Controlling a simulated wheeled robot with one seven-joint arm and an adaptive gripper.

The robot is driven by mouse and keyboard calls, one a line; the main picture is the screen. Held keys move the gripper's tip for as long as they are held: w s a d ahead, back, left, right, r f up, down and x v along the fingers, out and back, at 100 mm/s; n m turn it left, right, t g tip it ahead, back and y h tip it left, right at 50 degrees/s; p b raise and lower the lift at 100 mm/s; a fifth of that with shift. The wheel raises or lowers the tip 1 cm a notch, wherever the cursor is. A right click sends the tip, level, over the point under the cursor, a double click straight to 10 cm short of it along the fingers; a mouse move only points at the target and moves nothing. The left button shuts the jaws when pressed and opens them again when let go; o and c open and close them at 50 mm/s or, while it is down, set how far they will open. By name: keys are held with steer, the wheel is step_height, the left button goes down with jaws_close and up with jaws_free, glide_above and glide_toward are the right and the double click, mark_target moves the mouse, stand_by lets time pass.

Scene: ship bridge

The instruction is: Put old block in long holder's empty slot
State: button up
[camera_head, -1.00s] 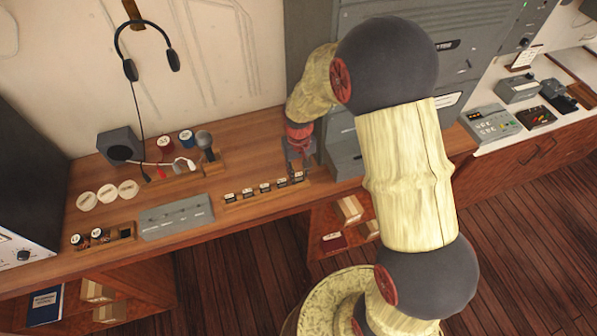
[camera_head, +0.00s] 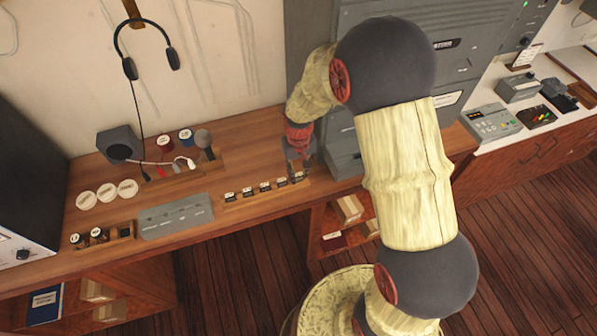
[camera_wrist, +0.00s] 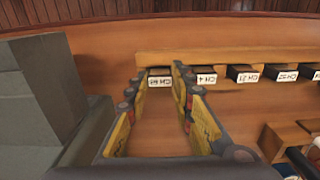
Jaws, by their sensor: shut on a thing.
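The long holder (camera_head: 250,203) is a low wooden rail on the desk bearing a row of small dark blocks with white labels. It also shows across the wrist view (camera_wrist: 222,58). My gripper (camera_head: 298,174) is down at the holder's right end in the head view. In the wrist view my gripper (camera_wrist: 161,76) has its fingers shut on the end block (camera_wrist: 159,80), a dark block with a white label. This block is in line with the row. Its lower part is hidden, so I cannot tell how deep it sits. Beside it is another labelled block (camera_wrist: 205,78).
A grey box (camera_wrist: 40,95) stands close to my gripper in the wrist view. A grey panel (camera_head: 176,217) and a small wooden holder (camera_head: 120,232) lie left of the long holder. A speaker (camera_head: 119,145) and wooden rack (camera_head: 190,174) are behind.

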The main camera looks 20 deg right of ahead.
stand_by(0.8)
steer(key=o, duration=0.9)
steer(key=shift+c, duration=0.2)
steer(key=shift+o, duration=0.5)
step_height(320, 180, up, 12)
steer(key=shift+f, duration=0.1)
steer(key=s+r+t+b, duration=0.2)
steer(key=s+r+b, duration=0.2)
steer(key=s, duration=0.7)
steer(key=s+r+t+b, duration=0.3)
steer(key=s+r+b, duration=0.2)
steer(key=s, duration=0.6)
steer(key=shift+r+t, duration=0.2)
steer(key=shift+t, duration=0.1)
